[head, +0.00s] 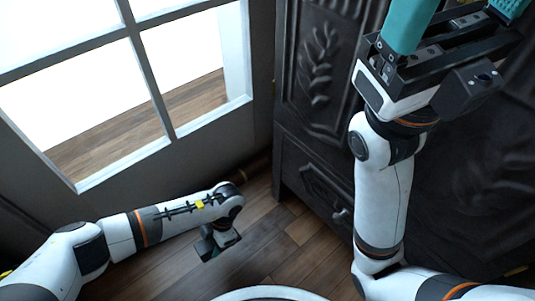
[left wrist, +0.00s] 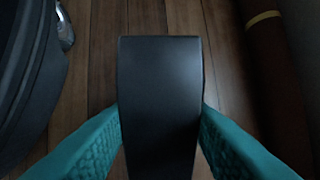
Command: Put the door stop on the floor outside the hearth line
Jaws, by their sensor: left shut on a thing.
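The door stop (left wrist: 160,100) is a dark, smooth block that fills the middle of the left wrist view. The teal fingers of my left gripper (left wrist: 160,125) press on it from both sides. In the head view my left gripper (head: 215,246) points down, low over the wooden floor (head: 275,255); there I cannot tell the door stop from the dark gripper parts. The gap between door stop and floor is unclear. My right gripper (head: 455,18) is raised at the top right, its teal fingers wide apart, tips cut off by the frame. I cannot make out a hearth line.
A glazed door (head: 110,170) stands at the left. A dark, carved cabinet (head: 320,100) stands beside it, behind my right arm. A brown, round-sided object (left wrist: 268,75) with a yellow band lies on the floor, right in the left wrist view. Bare boards show around my left gripper.

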